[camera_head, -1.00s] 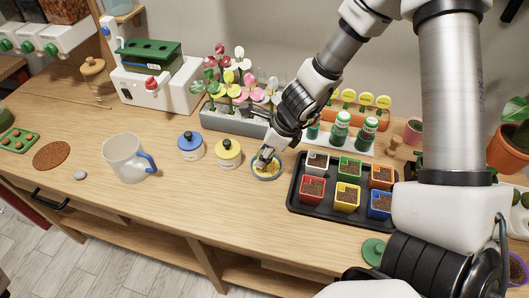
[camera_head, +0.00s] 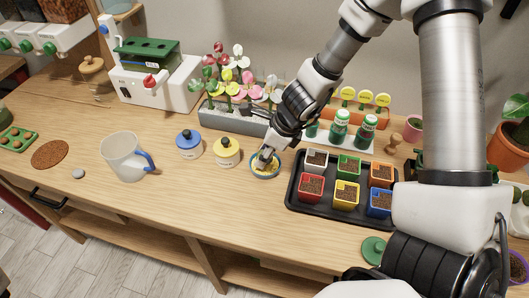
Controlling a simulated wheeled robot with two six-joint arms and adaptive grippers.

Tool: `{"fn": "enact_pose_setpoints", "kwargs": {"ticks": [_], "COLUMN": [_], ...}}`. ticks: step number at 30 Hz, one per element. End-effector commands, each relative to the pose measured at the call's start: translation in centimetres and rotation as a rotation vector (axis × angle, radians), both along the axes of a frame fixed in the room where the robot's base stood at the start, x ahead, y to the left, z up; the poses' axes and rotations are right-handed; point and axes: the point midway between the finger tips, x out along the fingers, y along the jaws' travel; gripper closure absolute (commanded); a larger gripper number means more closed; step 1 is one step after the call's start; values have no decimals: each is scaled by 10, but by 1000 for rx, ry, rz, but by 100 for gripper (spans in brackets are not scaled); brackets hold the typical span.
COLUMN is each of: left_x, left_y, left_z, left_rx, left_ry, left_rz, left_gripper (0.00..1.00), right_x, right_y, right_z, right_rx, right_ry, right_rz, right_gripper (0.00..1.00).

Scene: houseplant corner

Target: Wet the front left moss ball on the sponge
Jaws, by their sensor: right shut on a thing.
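My right gripper (camera_head: 265,157) points down over a small blue-rimmed dish (camera_head: 267,177) with a yellow filling that looks like the sponge. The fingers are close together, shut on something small. The fingers hide most of it, so I cannot tell its colour or whether it touches the sponge. A green tray (camera_head: 15,139) with small round hollows or lumps sits at the far left; I cannot make out moss balls in it clearly. My left gripper is not in view.
A yellow-lidded jar (camera_head: 227,153) and a blue-lidded jar (camera_head: 189,145) stand left of the dish. A black tray (camera_head: 325,207) of coloured pots is close on its right. A flower planter (camera_head: 230,120) stands behind. The counter in front is clear.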

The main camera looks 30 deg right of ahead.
Motion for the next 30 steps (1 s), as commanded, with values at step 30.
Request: {"fn": "enact_pose_setpoints", "kwargs": {"ticks": [30], "left_x": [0], "left_y": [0], "left_z": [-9], "left_rx": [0], "left_ry": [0], "left_rz": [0], "left_gripper": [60], "right_x": [0], "right_y": [0], "right_z": [-9], "right_rx": [0], "right_ry": [0], "right_rz": [0], "right_gripper": [88]}}
